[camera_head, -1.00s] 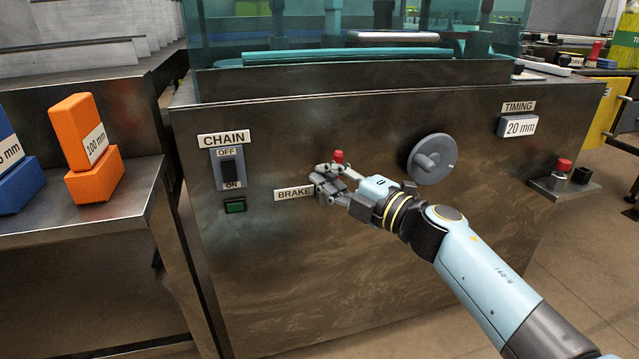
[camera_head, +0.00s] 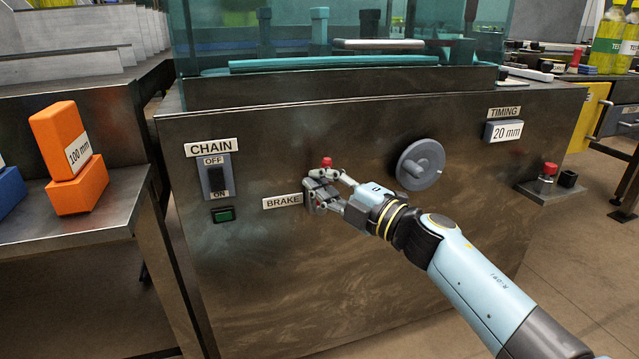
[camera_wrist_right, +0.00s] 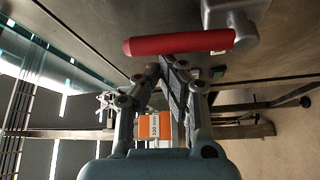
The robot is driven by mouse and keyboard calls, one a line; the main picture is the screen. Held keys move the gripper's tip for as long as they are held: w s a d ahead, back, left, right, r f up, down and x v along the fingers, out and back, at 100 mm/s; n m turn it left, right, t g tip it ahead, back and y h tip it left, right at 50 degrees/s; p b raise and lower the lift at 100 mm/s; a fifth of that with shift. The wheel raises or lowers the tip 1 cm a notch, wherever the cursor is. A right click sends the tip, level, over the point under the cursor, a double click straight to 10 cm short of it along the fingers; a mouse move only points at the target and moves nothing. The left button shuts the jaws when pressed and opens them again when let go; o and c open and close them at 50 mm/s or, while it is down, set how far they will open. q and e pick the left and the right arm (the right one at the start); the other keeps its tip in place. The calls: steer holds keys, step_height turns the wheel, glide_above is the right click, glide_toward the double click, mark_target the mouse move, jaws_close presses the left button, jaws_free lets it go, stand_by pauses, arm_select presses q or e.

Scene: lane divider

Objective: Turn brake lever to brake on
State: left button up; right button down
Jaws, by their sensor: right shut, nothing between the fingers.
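The brake lever shows as a red knob (camera_head: 327,162) just above my right gripper in the head view, to the right of the BRAKE label (camera_head: 283,200). In the right wrist view it is a long red handle (camera_wrist_right: 180,42) on a grey metal pivot (camera_wrist_right: 238,32). My right gripper (camera_head: 314,186) is shut and empty at the panel, beside the lever and partly covering it. In the wrist view its fingertips (camera_wrist_right: 168,62) meet close to the red handle; I cannot tell whether they touch it. My left gripper is not in view.
The panel also carries a CHAIN switch (camera_head: 216,177), a green button (camera_head: 223,215), a round grey knob (camera_head: 420,165) and a TIMING plate (camera_head: 503,131). Orange blocks (camera_head: 77,185) stand on a bench at the left. Open floor lies at the right.

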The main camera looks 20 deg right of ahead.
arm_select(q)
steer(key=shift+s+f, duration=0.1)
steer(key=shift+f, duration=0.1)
arm_select(e)
steer(key=shift+d, duration=0.15)
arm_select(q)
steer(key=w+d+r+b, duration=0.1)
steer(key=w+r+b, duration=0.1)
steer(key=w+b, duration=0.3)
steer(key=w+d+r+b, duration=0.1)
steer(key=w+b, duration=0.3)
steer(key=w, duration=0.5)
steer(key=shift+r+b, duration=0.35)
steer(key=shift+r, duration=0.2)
arm_select(e)
steer(key=d+f+m+t+h, duration=0.5)
steer(key=d+m+t+h, duration=0.2)
steer(key=m, duration=1.2)
steer(key=shift+w+d+f+m+t+h, duration=0.15)
steer(key=shift+d+f+m+t+h, duration=0.2)
steer(key=shift+d, duration=0.2)
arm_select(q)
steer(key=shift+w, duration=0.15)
arm_select(e)
steer(key=shift+r, duration=0.1)
